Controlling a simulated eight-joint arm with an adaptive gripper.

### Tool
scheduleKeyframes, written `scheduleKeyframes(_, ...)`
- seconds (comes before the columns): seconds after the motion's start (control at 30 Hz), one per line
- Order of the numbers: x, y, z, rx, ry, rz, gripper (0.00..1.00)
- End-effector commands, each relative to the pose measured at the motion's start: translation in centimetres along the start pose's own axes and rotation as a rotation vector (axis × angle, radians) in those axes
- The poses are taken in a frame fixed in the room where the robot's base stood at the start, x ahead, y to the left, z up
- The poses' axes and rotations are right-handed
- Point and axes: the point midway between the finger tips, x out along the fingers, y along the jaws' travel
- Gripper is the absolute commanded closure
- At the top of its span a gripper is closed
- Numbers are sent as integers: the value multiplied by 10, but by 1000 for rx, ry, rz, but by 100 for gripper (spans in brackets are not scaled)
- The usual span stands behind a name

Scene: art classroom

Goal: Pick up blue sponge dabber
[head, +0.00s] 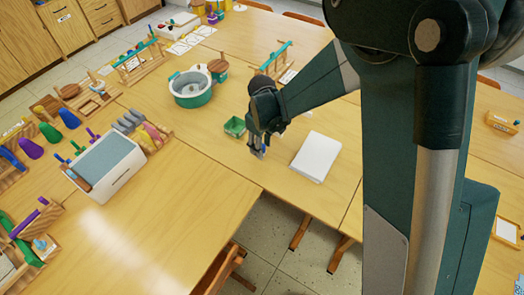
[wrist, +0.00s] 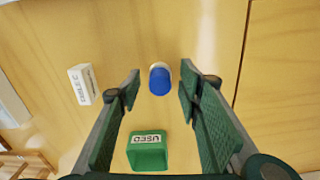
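The blue sponge dabber (wrist: 160,80) shows in the wrist view as a short blue piece with a pale far end, on the wooden table. My gripper (wrist: 161,88) is open, with one green-padded finger on each side of the dabber in the picture. Bare table shows between the dabber and both fingers. I cannot tell how far above the table the fingertips are. In the head view my gripper (head: 258,152) points down near the table edge, and it mostly hides the dabber there.
A green box (wrist: 148,153) labelled "USED" is close by and also shows in the head view (head: 235,127). A white labelled block (wrist: 82,84) lies to the left in the wrist view. A white paper stack (head: 316,157) and a round teal-and-white pot (head: 191,88) stand nearby.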

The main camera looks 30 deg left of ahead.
Motion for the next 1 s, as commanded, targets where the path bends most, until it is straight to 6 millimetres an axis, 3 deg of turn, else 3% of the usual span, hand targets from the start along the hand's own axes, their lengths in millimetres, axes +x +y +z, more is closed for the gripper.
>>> scheduleKeyframes(0.5,0,0,0,0,0,0,65)
scheduleKeyframes(0.73,0,0,0,0,0,0,91)
scheduleKeyframes(1.0,0,0,0,0,0,0,91)
